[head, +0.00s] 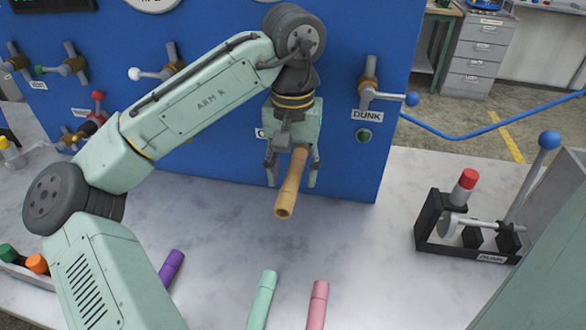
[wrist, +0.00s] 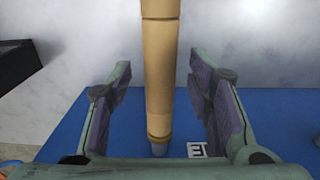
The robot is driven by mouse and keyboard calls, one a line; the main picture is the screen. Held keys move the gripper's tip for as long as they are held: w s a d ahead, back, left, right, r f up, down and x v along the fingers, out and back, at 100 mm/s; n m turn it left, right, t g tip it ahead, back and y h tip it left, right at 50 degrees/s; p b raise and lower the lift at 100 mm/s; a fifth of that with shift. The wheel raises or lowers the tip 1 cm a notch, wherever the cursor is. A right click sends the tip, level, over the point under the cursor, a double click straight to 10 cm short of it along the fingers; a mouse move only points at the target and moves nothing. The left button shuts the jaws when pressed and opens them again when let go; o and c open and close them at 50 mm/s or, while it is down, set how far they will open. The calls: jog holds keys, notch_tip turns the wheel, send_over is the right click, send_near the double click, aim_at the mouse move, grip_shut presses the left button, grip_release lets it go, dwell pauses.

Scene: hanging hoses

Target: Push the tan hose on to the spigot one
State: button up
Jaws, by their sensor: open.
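The tan hose (head: 290,185) is a short tube whose near open end points down toward the bench. It also shows in the wrist view (wrist: 159,70), running down the middle of the picture toward the blue panel. My gripper (head: 292,176) is open, with one finger on each side of the hose. In the wrist view (wrist: 158,88) gaps show between the hose and both fingers. At the hose's far end a small grey tip (wrist: 159,150) shows; I cannot tell how far the hose sits over it. My gripper hides spigot one in the head view, and its label is mostly covered.
The blue panel (head: 225,180) carries other valves, including one labelled DUNK (head: 368,90). Purple (head: 172,265), mint (head: 263,298) and pink (head: 318,303) hoses are at the front. A black clamp stand (head: 450,235) stands at right. The bench between is clear.

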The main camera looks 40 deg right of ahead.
aim_at(294, 173)
notch_tip(294, 173, up, 12)
dwell(0.7)
jog(key=shift+s+f, duration=0.1)
dwell(0.3)
